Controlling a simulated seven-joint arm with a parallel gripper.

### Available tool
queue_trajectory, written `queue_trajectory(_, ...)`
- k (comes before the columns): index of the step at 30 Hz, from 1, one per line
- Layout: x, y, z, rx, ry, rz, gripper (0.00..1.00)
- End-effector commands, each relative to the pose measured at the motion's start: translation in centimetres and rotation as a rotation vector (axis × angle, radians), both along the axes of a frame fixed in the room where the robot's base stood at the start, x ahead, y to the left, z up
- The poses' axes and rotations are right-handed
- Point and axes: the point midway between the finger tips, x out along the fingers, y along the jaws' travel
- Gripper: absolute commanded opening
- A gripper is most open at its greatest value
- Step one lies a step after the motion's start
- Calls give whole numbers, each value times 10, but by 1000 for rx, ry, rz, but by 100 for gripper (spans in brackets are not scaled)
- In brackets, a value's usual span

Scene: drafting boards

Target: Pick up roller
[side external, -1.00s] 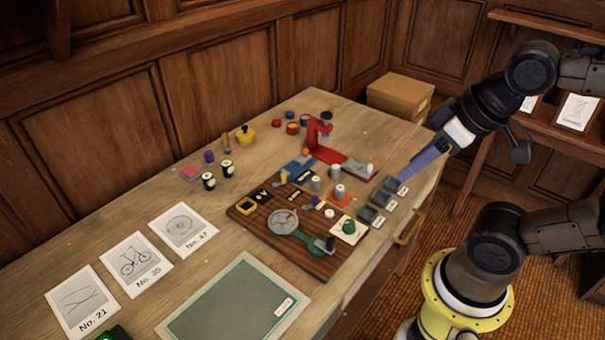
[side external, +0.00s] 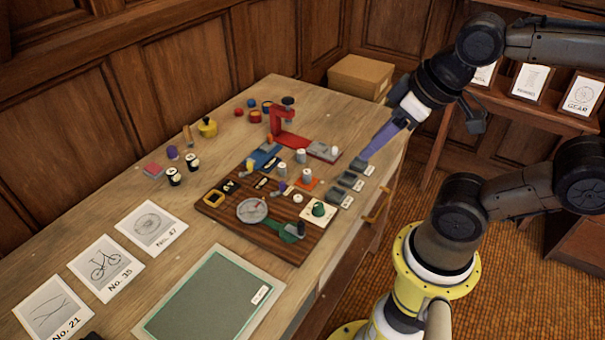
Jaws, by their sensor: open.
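My gripper (side external: 366,157) shows as a long purple-blue piece below a white wrist part, pointing down and left at the table's right side. It is open and hovers near a row of dark small trays, with nothing seen in it. No item is clearly recognisable as the roller. Small grey-and-white cylinders (side external: 300,157) stand toward the back of the board, one on an orange base (side external: 310,184). My gripper is apart from all of these.
A red press-like stand (side external: 285,128) rises behind the board. The dark small trays (side external: 345,184) line the right edge. A round dial (side external: 251,210), a yellow pot (side external: 207,127) and dark jars (side external: 174,177) stand nearby. A green mat (side external: 205,300) and picture cards (side external: 105,265) lie in front.

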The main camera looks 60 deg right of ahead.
Motion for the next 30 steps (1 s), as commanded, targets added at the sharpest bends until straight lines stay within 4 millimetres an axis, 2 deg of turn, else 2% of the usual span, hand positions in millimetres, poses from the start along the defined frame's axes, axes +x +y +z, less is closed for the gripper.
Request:
queue_trajectory(14,0,0,0,0,0,0,50)
queue_trajectory(17,0,0,0,0,0,0,64)
queue_trajectory(18,0,0,0,0,0,0,66)
queue_trajectory(26,0,0,0,2,0,-4,66)
queue_trajectory(30,0,0,0,49,-1,-91,66)
